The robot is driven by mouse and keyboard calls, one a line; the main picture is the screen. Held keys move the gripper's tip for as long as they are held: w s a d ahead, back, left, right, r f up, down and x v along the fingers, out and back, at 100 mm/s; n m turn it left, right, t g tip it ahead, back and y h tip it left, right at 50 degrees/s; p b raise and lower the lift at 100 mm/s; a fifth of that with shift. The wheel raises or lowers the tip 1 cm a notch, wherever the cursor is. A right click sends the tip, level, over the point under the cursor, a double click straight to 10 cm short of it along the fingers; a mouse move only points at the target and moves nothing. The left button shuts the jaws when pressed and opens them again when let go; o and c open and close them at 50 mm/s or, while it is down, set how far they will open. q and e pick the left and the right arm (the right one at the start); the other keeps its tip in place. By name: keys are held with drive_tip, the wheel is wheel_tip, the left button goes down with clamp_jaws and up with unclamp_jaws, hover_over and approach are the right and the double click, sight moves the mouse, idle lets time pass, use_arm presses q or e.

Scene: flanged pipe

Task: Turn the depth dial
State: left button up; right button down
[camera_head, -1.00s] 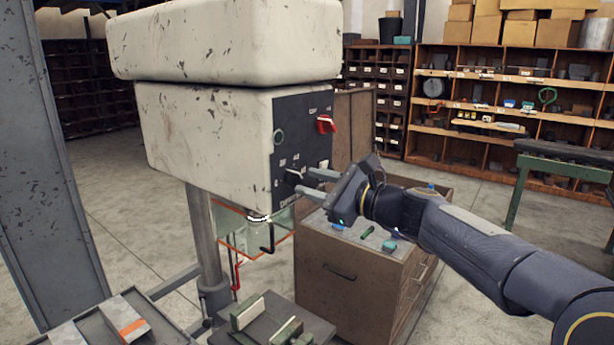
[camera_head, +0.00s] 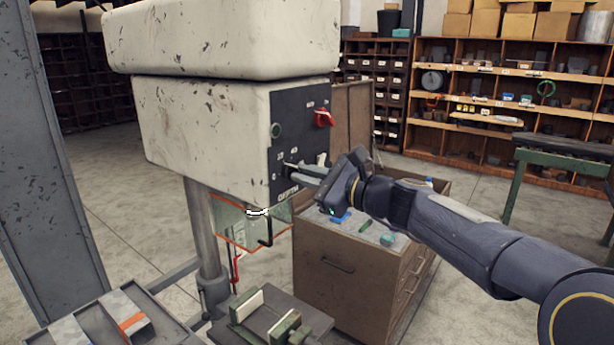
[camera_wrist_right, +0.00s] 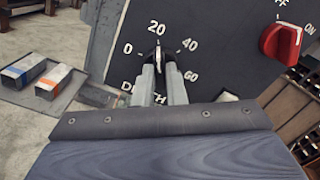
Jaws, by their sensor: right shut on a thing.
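The depth dial (camera_wrist_right: 161,60) is a small dark knob on the machine's black control panel (camera_head: 280,155), with a scale from 0 to 60 and the word DEPTH below it. In the right wrist view its tip stands near the 20 mark. My right gripper (camera_wrist_right: 163,72) is shut on the dial, one finger on each side. In the head view the right gripper (camera_head: 292,170) reaches the panel from the right, and its fingers partly hide the dial. My left gripper is in neither view.
A red ON switch (camera_head: 323,118) sits above right of the dial. A clear orange-edged guard (camera_head: 236,228) hangs below the head. A wooden cabinet (camera_head: 350,280) stands under my right arm. A vise (camera_head: 270,320) is below.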

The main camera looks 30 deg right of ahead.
drive_tip(key=n+b, duration=1.1)
drive_tip(key=b, duration=0.1)
drive_tip(key=shift+f+n+b, duration=0.2)
drive_tip(key=shift+n+b, duration=0.2)
idle(0.4)
drive_tip(key=c, duration=1.5)
unclamp_jaws()
drive_tip(key=shift+r, duration=0.1)
